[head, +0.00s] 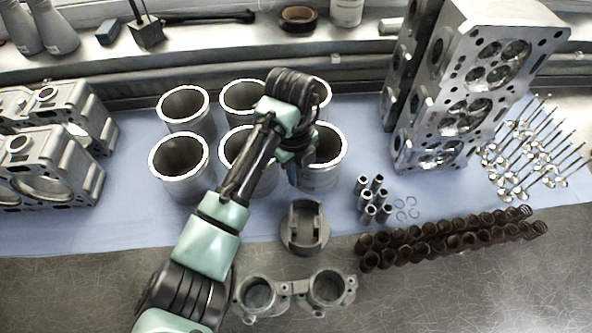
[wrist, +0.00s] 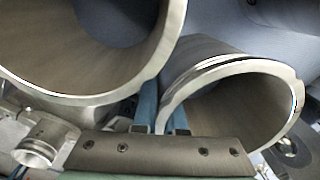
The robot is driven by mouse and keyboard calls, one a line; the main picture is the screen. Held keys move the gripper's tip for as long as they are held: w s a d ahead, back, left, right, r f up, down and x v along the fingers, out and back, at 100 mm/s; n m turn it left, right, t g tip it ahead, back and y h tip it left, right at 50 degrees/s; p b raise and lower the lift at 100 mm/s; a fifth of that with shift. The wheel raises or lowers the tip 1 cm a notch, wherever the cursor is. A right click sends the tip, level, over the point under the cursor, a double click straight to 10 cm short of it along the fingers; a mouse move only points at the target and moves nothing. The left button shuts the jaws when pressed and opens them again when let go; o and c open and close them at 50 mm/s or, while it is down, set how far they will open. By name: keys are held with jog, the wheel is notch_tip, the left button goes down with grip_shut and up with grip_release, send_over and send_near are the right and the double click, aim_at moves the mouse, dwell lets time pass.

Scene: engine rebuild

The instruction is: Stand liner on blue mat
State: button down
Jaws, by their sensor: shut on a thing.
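Several grey metal liners stand in two rows on the blue mat (head: 105,215) in the head view. My gripper (head: 294,160) is at the front right liner (head: 320,174), over the left side of its rim. In the wrist view the blue fingers of my gripper (wrist: 164,118) straddle the wall of the right-hand liner (wrist: 225,72) and are shut on it. This liner looks upright; whether its base touches the mat cannot be told. Another liner (wrist: 160,60) is close on the left there. My arm partly hides the front middle liner (head: 233,150) and the back right liner (head: 324,95).
A piston (head: 304,235) and a twin-bore part (head: 327,290) lie in front. Small pins (head: 373,198), dark springs (head: 440,240) and valves (head: 530,160) are at right. A cylinder head (head: 470,80) stands at back right; engine blocks (head: 50,165) are at left.

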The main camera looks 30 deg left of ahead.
jog(key=shift+f, duration=0.1)
jog(key=c, duration=1)
grip_release()
jog(key=r, duration=0.6)
jog(key=r+p, duration=0.1)
jog(key=r, duration=0.5)
jog(key=shift+s+a+r, duration=0.1)
jog(key=shift+s+r, duration=0.05)
jog(key=shift+s, duration=0.05)
